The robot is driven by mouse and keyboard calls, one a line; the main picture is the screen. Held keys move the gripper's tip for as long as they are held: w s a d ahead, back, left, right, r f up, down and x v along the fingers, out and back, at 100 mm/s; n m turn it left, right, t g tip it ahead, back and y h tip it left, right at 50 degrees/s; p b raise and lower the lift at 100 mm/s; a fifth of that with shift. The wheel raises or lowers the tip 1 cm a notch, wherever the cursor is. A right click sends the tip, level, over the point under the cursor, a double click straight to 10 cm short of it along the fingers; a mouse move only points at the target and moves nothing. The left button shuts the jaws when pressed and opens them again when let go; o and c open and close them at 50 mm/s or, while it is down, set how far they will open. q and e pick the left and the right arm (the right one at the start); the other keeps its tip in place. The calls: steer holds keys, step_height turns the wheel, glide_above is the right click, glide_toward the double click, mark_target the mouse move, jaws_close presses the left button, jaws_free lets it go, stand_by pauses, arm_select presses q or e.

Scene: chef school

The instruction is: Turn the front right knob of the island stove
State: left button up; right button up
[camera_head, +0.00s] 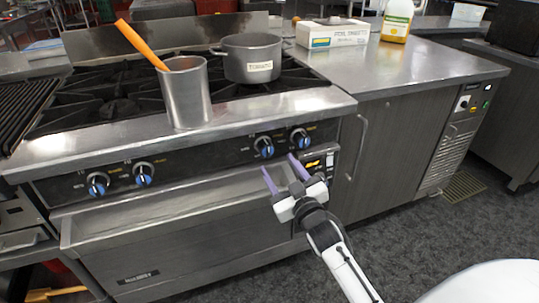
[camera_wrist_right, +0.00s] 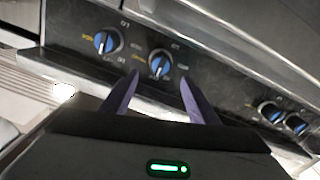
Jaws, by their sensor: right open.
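The island stove (camera_head: 200,197) has a dark front panel with two pairs of blue-faced knobs. The right pair is an inner knob (camera_head: 264,147) and the rightmost knob (camera_head: 299,138). My right gripper (camera_head: 280,164) is open and empty, its purple fingers pointing at the panel below this pair. In the right wrist view, which looks turned over, the inner knob (camera_wrist_right: 160,64) shows beyond the gap between the fingertips (camera_wrist_right: 160,82), and the rightmost knob (camera_wrist_right: 105,41) lies left of them. No contact is clear. The labels are too small to read. My left gripper is out of view.
The left knob pair (camera_head: 120,179) is farther along the panel. A metal container (camera_head: 187,95) with an orange-handled utensil and a pot (camera_head: 250,60) stand on the stove. A steel drawer front (camera_head: 180,240) lies below. The counter (camera_head: 400,70) at right is mostly clear.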

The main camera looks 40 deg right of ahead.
mark_target(268, 152)
steer(key=x, duration=0.8)
steer(key=shift+a+b, duration=0.1)
steer(key=shift+b, duration=0.3)
steer(key=shift+s, duration=0.1)
steer(key=shift+c, duration=0.5)
steer(key=c, duration=1)
steer(key=shift+o, duration=0.2)
